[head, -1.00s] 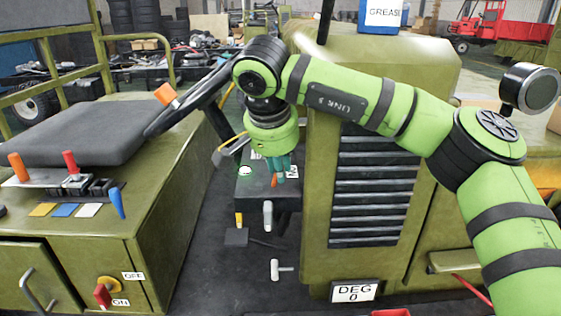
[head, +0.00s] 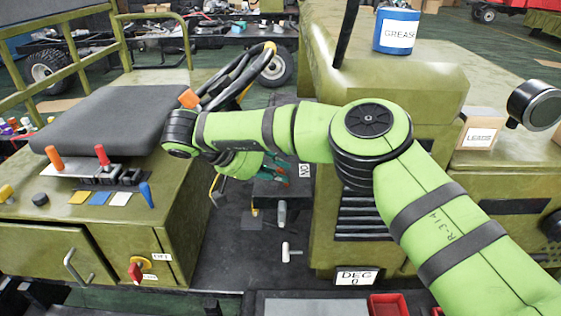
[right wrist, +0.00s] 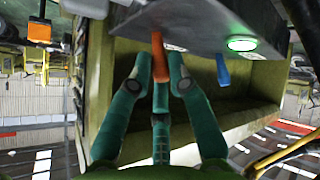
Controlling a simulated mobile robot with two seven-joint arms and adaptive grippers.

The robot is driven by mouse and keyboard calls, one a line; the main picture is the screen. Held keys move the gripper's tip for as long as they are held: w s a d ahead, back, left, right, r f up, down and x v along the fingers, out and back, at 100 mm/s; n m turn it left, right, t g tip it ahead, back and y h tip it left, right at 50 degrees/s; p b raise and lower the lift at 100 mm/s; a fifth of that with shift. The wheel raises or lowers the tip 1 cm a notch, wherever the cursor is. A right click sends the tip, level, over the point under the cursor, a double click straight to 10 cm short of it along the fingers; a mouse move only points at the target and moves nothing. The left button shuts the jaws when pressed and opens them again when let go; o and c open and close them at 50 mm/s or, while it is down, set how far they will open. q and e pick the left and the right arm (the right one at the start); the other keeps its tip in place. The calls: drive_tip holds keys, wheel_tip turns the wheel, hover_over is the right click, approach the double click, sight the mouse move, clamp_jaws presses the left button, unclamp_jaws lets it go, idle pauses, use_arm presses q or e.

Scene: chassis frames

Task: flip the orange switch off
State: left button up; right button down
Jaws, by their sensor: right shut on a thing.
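The orange switch (right wrist: 159,57) is a small orange lever on a grey panel (right wrist: 195,25), in the right wrist view. My right gripper (right wrist: 160,80) has its teal fingers closed around this lever. A lit green round light (right wrist: 242,44) and a blue lever (right wrist: 222,70) sit on the same panel to the right. In the head view my right gripper (head: 278,166) points right at the dark panel box (head: 268,190) between seat and hood. My forearm and wrist hide much of the box and the switch there. My left gripper is not in view.
The steering wheel (head: 250,75) and an orange knob (head: 190,98) stand close to my right wrist. The seat console (head: 90,178) at the left carries orange, red and blue levers. The louvred hood (head: 375,215) stands right of the panel box.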

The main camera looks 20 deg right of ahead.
drive_tip(key=shift+a+h, duration=0.1)
drive_tip(key=shift+h, duration=0.2)
drive_tip(key=c, duration=1.2)
unclamp_jaws()
drive_tip(key=shift+w+a+f, duration=0.1)
drive_tip(key=shift+a+r, duration=0.3)
drive_tip(key=v, duration=1.1)
drive_tip(key=shift+a, duration=0.1)
